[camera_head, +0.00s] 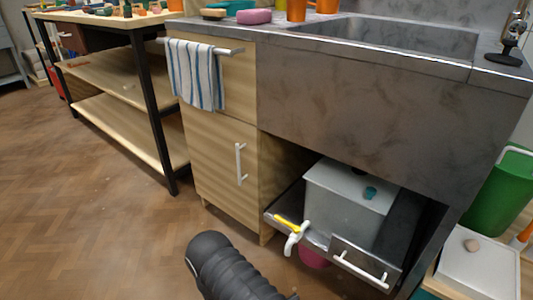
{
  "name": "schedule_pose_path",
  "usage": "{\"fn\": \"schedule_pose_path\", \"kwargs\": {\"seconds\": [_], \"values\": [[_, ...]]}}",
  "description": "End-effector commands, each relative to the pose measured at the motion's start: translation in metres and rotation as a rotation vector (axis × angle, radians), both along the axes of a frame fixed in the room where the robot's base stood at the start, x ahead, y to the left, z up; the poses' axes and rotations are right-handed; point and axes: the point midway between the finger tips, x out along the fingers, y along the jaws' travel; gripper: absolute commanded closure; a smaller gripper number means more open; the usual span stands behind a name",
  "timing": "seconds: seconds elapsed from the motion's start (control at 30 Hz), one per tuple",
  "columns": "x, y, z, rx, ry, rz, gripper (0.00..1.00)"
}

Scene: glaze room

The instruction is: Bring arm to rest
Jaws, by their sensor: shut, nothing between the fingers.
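A black ribbed part of my arm (232,268) shows at the bottom middle, over the floor in front of the sink unit. My gripper is not in view, so its fingers cannot be seen. No object is seen held by the visible part of the arm.
A grey sink unit (350,100) stands ahead, with a pale box (340,200) in an open space below. A white tap-like piece (295,238) and a handle (360,272) jut forward there. A striped towel (195,75) hangs on a rail. Wooden floor (90,220) at left is clear.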

Motion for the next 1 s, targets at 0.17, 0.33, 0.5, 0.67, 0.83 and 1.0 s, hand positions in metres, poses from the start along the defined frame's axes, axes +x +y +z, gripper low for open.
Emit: {"fn": "schedule_pose_path", "kwargs": {"seconds": [0.17, 0.33, 0.5, 0.67, 0.83, 1.0], "values": [[-0.026, -0.014, 0.029, 0.053, 0.007, -0.193, 1.0], [-0.043, -0.02, 0.064, 0.132, -0.013, -0.373, 1.0], [-0.059, -0.021, 0.11, 0.256, -0.059, -0.575, 1.0], [-0.072, -0.018, 0.153, 0.392, -0.113, -0.756, 1.0], [-0.083, -0.014, 0.198, 0.545, -0.178, -0.927, 1.0], [-0.091, -0.009, 0.241, 0.704, -0.247, -1.079, 1.0]]}}
